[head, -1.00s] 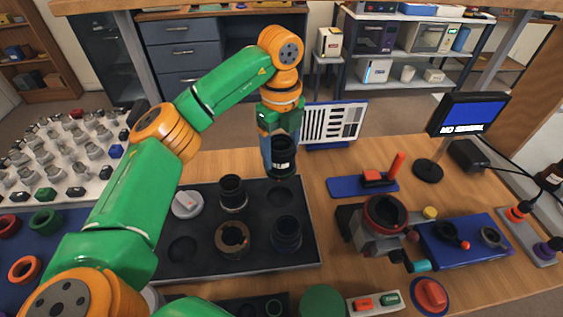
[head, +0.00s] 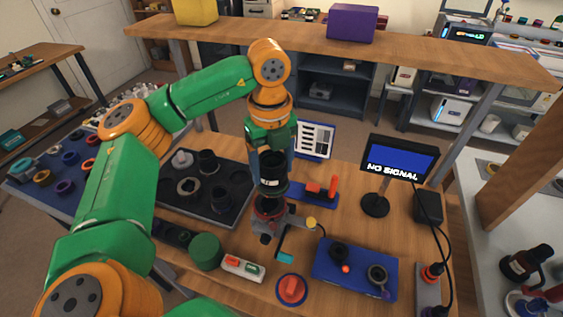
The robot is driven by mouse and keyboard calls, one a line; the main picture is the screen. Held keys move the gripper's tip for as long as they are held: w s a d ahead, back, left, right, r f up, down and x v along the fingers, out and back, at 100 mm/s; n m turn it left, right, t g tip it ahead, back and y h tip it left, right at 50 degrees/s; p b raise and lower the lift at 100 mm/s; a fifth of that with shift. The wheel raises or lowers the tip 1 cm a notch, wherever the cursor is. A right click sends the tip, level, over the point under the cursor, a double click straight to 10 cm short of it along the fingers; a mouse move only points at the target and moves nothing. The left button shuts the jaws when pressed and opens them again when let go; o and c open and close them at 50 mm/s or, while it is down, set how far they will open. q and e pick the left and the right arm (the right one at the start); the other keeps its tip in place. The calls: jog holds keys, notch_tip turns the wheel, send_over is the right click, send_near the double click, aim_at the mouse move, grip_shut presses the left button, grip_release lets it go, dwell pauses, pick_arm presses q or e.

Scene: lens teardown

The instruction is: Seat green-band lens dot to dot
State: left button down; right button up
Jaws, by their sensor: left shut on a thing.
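My left gripper (head: 271,160) is shut on a dark cylindrical lens (head: 272,188) with a pale marking on its side. It holds the lens upright, directly above the red-ringed mount (head: 269,207) of a grey clamp-like fixture on the wooden table. The lens's lower end overlaps the mount in the picture, so I cannot tell whether they touch. The green band and the alignment dots are too small to make out. My right gripper is not in view.
A black tray (head: 237,213) with other lenses lies to the left. A blue mat (head: 331,273) with small parts lies to the right. A NO SIGNAL monitor (head: 399,161) stands behind it. A red button (head: 291,289) and a green round thing (head: 205,251) are in front.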

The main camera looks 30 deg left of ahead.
pick_arm(q)
jog(key=shift+a+f, duration=0.25)
jog(key=shift+a, duration=0.05)
jog(key=shift+a+f+b, duration=0.75)
jog(key=shift+f+b, duration=0.1)
jog(key=shift+f, duration=0.15)
jog(key=f+b, duration=0.2)
jog(key=f, duration=0.1)
jog(key=shift+d+b, duration=0.25)
jog(key=shift+b, duration=0.15)
jog(key=shift+d+f+b, duration=0.15)
jog(key=shift+f+b, duration=0.2)
jog(key=shift+f, duration=0.1)
jog(key=shift+w, duration=0.1)
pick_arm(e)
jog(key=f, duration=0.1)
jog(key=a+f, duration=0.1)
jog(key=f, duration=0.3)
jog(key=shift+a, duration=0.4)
pick_arm(q)
jog(key=shift+a, duration=0.2)
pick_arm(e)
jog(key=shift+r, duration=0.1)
pick_arm(q)
jog(key=shift+d, duration=0.15)
jog(key=shift+f, duration=0.3)
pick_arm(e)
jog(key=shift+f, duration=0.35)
